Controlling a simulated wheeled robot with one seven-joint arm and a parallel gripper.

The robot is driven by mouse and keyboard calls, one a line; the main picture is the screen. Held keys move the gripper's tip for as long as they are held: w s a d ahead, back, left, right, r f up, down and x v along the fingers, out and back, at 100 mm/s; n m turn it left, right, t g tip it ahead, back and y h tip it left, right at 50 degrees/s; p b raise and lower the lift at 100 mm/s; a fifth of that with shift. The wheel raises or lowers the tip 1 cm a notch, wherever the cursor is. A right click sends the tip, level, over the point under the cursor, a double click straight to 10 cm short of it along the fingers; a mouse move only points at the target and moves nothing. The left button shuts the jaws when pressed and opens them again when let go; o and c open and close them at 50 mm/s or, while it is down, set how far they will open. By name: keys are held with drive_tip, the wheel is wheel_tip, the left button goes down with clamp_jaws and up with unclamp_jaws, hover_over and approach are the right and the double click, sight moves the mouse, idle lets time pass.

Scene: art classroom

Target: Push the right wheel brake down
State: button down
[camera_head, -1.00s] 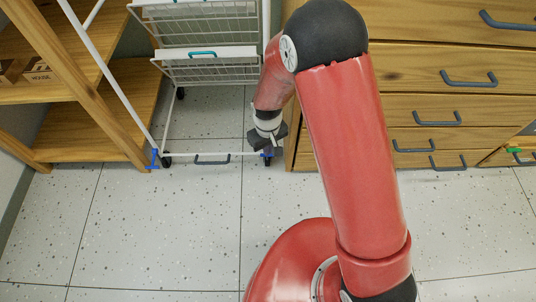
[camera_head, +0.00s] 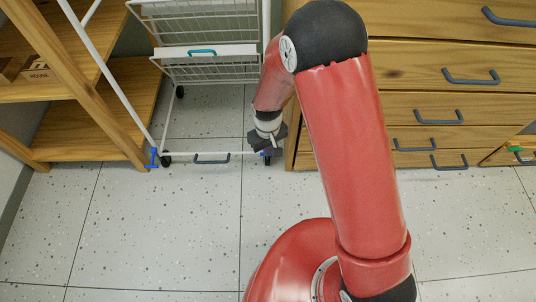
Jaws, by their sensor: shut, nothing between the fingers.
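A white wire cart (camera_head: 180,153) stands between the shelf and the drawers, with small dark caster wheels at its base. A blue brake (camera_head: 153,158) shows upright beside its front left wheel (camera_head: 166,158). The front right wheel (camera_head: 267,160) is at the cart's right corner. Its brake is mostly hidden by my gripper, and only a trace of blue shows. My gripper (camera_head: 266,147) is shut and empty, pointing down, directly above that right wheel at the brake. I cannot tell whether it touches the brake.
A wooden shelf (camera_head: 112,120) stands to the left and wooden drawers (camera_head: 440,105) with grey handles stand close on the right of my gripper. The speckled floor (camera_head: 160,230) in front is clear.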

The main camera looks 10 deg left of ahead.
drive_tip(key=shift+f+b, duration=0.8)
drive_tip(key=shift+f, duration=0.4)
wheel_tip(320, 180, up, 7)
drive_tip(key=s+p, duration=0.2)
drive_tip(key=p, duration=0.2)
drive_tip(key=shift+d+p, duration=0.25)
drive_tip(key=shift+p, duration=0.15)
drive_tip(key=shift+s, duration=0.1)
